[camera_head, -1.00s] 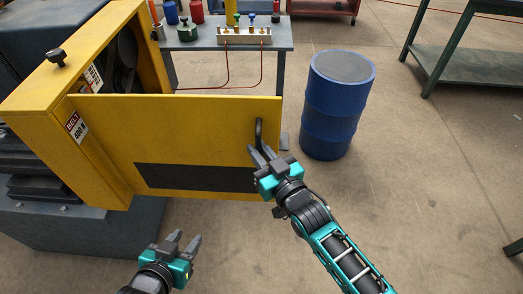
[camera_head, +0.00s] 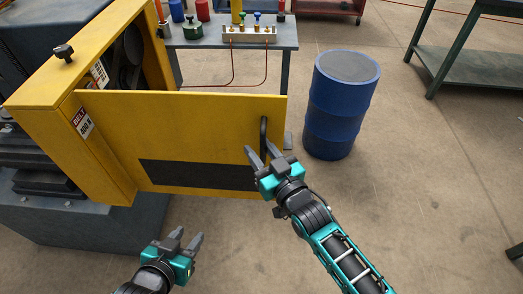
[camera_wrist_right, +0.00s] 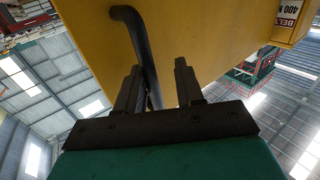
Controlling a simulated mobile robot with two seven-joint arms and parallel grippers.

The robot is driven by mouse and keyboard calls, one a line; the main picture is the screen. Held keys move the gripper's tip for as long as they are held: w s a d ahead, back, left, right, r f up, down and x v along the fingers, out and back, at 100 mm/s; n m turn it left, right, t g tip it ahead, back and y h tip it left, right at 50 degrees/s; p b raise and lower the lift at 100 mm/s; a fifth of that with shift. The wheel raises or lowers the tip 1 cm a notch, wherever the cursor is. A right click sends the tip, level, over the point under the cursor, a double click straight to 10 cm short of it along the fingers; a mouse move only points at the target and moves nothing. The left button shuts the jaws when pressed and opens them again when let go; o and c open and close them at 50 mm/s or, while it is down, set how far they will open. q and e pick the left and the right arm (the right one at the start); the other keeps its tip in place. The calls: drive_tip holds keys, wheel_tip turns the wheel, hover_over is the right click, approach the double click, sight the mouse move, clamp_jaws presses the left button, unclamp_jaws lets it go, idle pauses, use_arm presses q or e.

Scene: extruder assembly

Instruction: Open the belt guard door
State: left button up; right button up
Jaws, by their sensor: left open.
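The yellow belt guard door (camera_head: 190,115) stands swung out from the yellow guard housing (camera_head: 95,150), with the housing's inside showing behind it. Its dark bar handle (camera_head: 264,132) is near the door's right edge. My right gripper (camera_head: 260,156) is open just below and in front of the handle. In the right wrist view the handle (camera_wrist_right: 140,45) runs down behind the open right gripper (camera_wrist_right: 158,75), its lower end showing between the fingers; I cannot tell whether they touch. My left gripper (camera_head: 188,240) is open and empty at the bottom, below the door.
A blue barrel (camera_head: 341,115) stands right of the door. A grey table (camera_head: 290,45) with a valve manifold (camera_head: 249,33) and several bottles is behind the door. A green workbench (camera_head: 480,65) is at the upper right.

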drive_tip(key=v, duration=1.3)
drive_tip(key=shift+p, duration=0.3)
drive_tip(key=s+d+f+m+g+h, duration=0.2)
drive_tip(key=s+d+f+h, duration=0.1)
drive_tip(key=d+f, duration=0.2)
drive_tip(key=s+d+f+m+g+h, duration=0.1)
drive_tip(key=s+d+f+g+h, duration=0.1)
drive_tip(key=d, duration=0.5)
wheel_tip(320, 180, down, 4)
drive_tip(key=s+h, duration=0.1)
drive_tip(key=h, duration=0.1)
drive_tip(key=shift+d+r+m+h, duration=0.2)
drive_tip(key=shift+d+m+h, duration=0.1)
drive_tip(key=shift+m, duration=0.1)
drive_tip(key=shift+a, duration=0.1)
idle(0.8)
